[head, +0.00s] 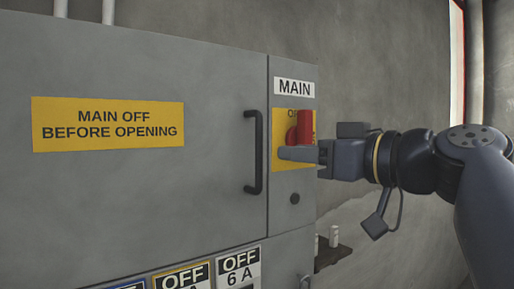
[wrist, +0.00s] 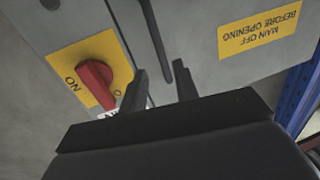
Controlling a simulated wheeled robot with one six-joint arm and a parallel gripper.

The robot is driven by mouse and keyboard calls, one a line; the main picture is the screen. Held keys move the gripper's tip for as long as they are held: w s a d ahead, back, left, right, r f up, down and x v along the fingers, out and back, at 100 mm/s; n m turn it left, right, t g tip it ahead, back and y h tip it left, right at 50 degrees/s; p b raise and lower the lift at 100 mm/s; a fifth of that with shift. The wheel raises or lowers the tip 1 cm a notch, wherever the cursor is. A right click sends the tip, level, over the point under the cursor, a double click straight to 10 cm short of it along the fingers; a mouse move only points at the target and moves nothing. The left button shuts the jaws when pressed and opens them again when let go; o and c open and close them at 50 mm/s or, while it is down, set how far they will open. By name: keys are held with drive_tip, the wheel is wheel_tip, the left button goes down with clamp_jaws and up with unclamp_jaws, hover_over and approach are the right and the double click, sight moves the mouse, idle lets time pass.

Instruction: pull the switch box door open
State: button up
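The grey switch box door (head: 150,190) looks shut, its right edge flush along the seam beside the MAIN panel. Its black bar handle (head: 254,152) stands upright near that edge and also shows in the wrist view (wrist: 165,50). The red main switch (head: 304,128) sits on a yellow plate (head: 307,164) right of the handle, its grip upright. It also shows in the wrist view (wrist: 96,84), left of my fingers.
A yellow "MAIN OFF BEFORE OPENING" sign (head: 108,124) is on the door. A small dark round lock (head: 295,198) is below the switch. OFF labels (head: 239,267) line the box below the door. A dark ledge (head: 333,252) with small pale cylinders is at lower right.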

drive_tip(key=p, duration=0.3)
hover_over(259, 184)
drive_tip(key=shift+w, duration=0.35)
clamp_jaws()
idle(0.4)
